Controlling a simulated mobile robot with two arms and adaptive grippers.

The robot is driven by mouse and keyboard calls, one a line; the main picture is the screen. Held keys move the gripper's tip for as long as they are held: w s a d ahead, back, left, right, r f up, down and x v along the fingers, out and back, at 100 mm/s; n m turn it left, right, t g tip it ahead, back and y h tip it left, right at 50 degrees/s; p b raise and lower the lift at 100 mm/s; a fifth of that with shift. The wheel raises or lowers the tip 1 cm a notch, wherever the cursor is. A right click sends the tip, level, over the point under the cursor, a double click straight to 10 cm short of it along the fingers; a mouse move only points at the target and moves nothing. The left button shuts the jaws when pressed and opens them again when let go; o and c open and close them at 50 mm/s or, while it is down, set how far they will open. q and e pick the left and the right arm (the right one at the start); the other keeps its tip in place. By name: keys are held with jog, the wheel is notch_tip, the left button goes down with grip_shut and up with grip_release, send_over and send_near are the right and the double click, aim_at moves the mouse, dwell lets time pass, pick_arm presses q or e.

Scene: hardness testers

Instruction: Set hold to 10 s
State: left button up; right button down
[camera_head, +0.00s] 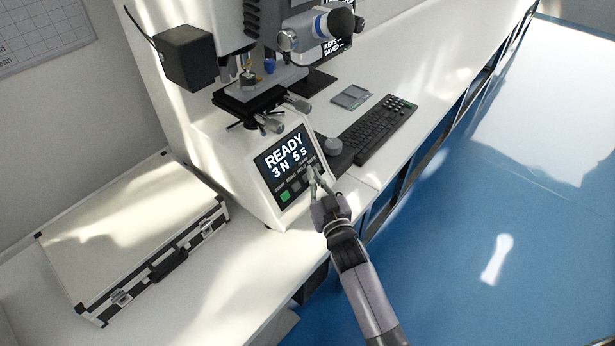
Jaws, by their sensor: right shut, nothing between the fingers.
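The hardness tester (225,172) stands on the white bench, its sloped front panel facing me. Its dark screen (283,158) reads "READY", "3 N" and "5 s" in white. Below the text is a row of small labelled keys, with a green key (285,196) at the left end. My right gripper (314,175) is shut and empty, its fingertips at the right end of the key row. It covers part of that end, and I cannot tell whether it touches a key. The key labels are too small to read surely. My left gripper is not in view.
A black keyboard (378,130), a grey knob-like device (333,146) and a small flat device (350,97) lie right of the tester. A monitor (335,45) stands behind. A silver case (130,240) lies at the left. The blue floor (450,230) is clear.

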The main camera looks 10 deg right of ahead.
jog(key=shift+w+a+f, duration=0.15)
jog(key=shift+w+f, duration=0.05)
dwell(0.3)
dwell(0.3)
jog(key=shift+s+d+r+p, duration=0.4)
jog(key=shift+s+p, duration=0.1)
jog(key=shift+s, duration=0.05)
jog(key=s+d+r+p, duration=0.1)
jog(key=p, duration=0.1)
jog(key=s+d+r+p, duration=0.1)
jog(key=s+p, duration=0.1)
jog(key=shift+s+d+r, duration=0.2)
jog(key=shift+d+r, duration=0.1)
jog(key=shift+d, duration=0.05)
dwell(0.4)
dwell(0.3)
